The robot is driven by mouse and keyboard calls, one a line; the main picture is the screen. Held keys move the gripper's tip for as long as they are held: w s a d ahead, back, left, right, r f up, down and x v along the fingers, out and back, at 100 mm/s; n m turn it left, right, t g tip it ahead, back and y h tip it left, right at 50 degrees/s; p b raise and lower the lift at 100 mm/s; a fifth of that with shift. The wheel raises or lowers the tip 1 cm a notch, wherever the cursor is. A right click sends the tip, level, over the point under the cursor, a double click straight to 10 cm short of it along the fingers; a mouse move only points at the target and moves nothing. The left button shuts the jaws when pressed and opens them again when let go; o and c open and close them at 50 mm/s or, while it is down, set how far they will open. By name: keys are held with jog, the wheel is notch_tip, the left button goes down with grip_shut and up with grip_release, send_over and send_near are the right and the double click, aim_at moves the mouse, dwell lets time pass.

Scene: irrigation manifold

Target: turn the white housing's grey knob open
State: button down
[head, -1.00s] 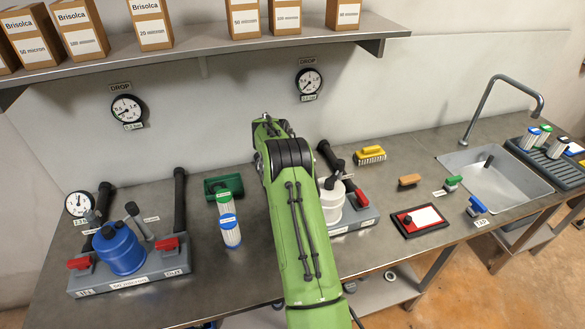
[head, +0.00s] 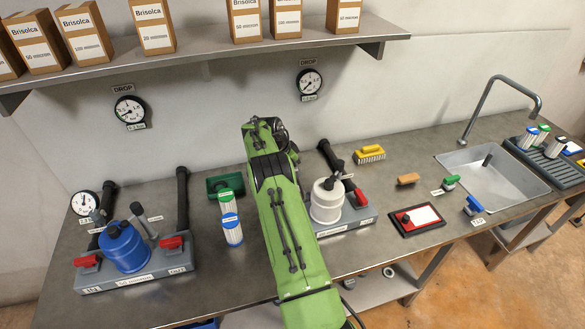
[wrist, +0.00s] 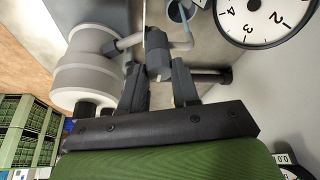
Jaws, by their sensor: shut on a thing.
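The white housing (head: 326,203) stands on a grey base right of my arm in the head view, and its left edge is near the arm. In the wrist view the white housing (wrist: 84,68) is at the left, with light grey pipework running from it. My gripper (wrist: 158,76) has its two dark fingers on either side of a dark grey knob (wrist: 158,56), beside the housing, and is shut on it. In the head view my green arm hides the gripper and the knob.
A gauge (wrist: 262,18) is close at the upper right of the wrist view. A red-handled valve (head: 361,197) sits right of the white housing. A blue housing (head: 124,247), filter cartridges (head: 231,229) and a green tray (head: 225,184) lie to the left. A shelf (head: 200,62) with boxes hangs above.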

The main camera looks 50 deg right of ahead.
jog(key=c, duration=0.8)
grip_release()
jog(key=p+v, duration=0.1)
jog(key=v, duration=1.4)
jog(key=shift+a+r, duration=0.2)
jog(key=shift+r, duration=0.15)
